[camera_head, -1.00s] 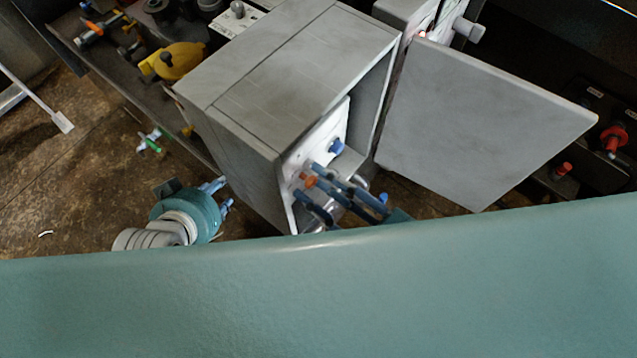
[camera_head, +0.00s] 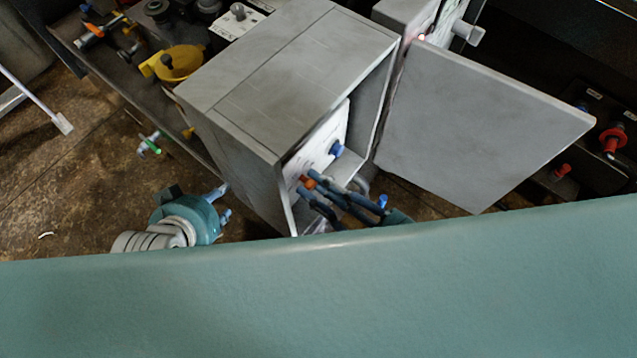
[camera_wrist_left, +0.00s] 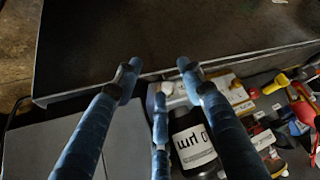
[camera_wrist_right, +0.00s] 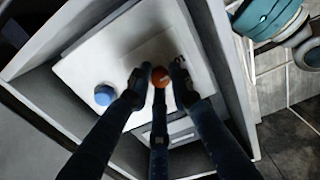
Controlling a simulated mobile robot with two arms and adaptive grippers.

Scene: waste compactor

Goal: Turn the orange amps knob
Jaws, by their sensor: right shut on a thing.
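The orange knob (camera_head: 306,183) sits on the white panel (camera_head: 322,153) inside the open grey box (camera_head: 290,75). My right gripper (camera_wrist_right: 158,80) has its fingers on both sides of the orange knob (camera_wrist_right: 160,72) and is shut on it. In the head view the right fingers (camera_head: 308,184) partly cover the knob. A blue knob (camera_wrist_right: 105,95) is on the same panel, to the left in the right wrist view. My left gripper (camera_head: 223,200) is left of the box, its fingers apart with nothing between them, as the left wrist view (camera_wrist_left: 158,70) also shows.
The grey door (camera_head: 480,120) stands open to the right of the box. A yellow part (camera_head: 182,62) and other items lie on the dark bench at upper left. Red knobs (camera_head: 612,140) are at far right. A teal surface fills the bottom.

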